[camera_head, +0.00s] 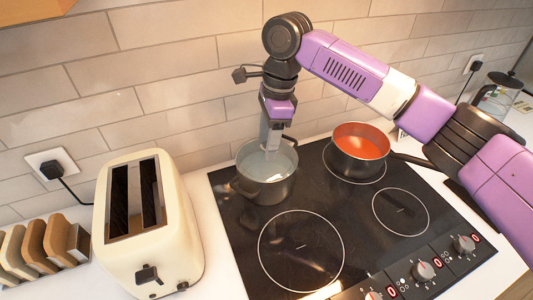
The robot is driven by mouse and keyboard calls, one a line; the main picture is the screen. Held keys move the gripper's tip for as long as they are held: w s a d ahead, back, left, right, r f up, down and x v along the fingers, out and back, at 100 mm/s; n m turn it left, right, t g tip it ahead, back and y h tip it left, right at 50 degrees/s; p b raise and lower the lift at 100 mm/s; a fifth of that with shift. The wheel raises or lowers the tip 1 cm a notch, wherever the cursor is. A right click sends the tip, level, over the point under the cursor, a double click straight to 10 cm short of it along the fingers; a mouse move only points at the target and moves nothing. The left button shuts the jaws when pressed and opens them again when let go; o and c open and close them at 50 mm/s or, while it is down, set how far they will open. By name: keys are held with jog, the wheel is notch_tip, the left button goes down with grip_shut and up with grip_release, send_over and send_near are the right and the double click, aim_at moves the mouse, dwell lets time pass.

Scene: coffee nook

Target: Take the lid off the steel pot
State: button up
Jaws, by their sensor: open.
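The steel pot (264,190) stands on the back left ring of the black hob, with dark side handles. A pale, glassy grey-blue round surface fills its top and looks like the lid (285,160), though I cannot clearly tell it from the pot's inside. My gripper (270,149) points straight down over the middle of the pot top, with its jaws open. The fingertips are at or just above the pale surface. The lid's knob is not clearly visible, and the fingers hide the area around it. I cannot tell whether they touch anything.
An orange-red-filled pan (361,141) with a dark handle stands right of the pot. The tiled wall is close behind. The front hob rings are clear. A glass press (497,95) stands far right.

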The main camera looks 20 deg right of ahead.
jog(key=shift+f, duration=0.15)
jog(key=shift+c, duration=0.2)
grip_shut()
dwell(1.2)
